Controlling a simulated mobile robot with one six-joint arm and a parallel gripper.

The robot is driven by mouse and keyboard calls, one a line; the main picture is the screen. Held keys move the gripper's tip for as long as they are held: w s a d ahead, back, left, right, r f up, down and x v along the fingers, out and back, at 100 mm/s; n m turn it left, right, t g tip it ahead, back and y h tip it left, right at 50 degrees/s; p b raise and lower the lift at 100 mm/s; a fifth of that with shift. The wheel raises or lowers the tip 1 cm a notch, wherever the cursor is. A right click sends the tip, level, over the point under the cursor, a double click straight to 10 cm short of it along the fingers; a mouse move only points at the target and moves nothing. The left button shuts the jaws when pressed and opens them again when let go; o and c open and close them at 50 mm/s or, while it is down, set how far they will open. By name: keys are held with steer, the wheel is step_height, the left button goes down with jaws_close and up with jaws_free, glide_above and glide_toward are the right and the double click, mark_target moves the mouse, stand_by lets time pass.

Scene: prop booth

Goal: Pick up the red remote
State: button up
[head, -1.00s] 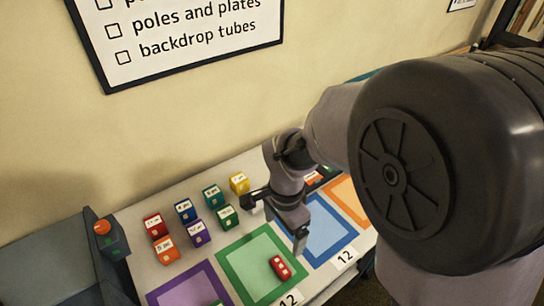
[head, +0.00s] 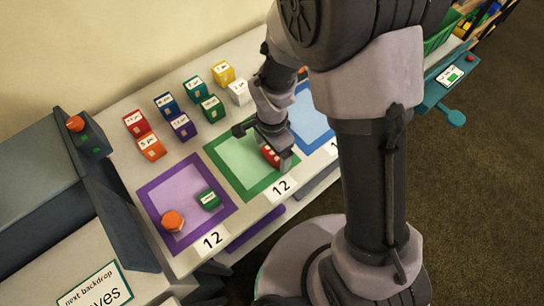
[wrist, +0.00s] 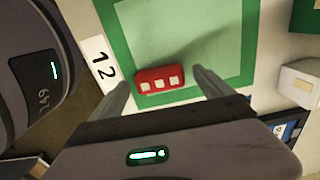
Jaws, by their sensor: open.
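The red remote (head: 270,156) is a small red block with several pale buttons. It lies inside the green-bordered square (head: 222,151) on the table, near the edge by the "12" label. In the wrist view the remote (wrist: 160,79) lies between the two finger lines, just beyond my gripper (wrist: 160,82). My gripper (head: 266,147) is open, with its fingers apart on either side of the remote. In the head view my gripper partly covers the remote. I cannot tell whether a finger touches it.
Several coloured boxes (head: 183,126) stand in rows behind the squares. The purple-bordered square (head: 145,190) on the left holds an orange piece (head: 173,220) and a green block (head: 208,200). A blue-bordered square (head: 327,141) lies to the right. A grey machine (head: 40,160) stands at the left.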

steer(key=shift+r, duration=0.1)
steer(key=c, duration=1.5)
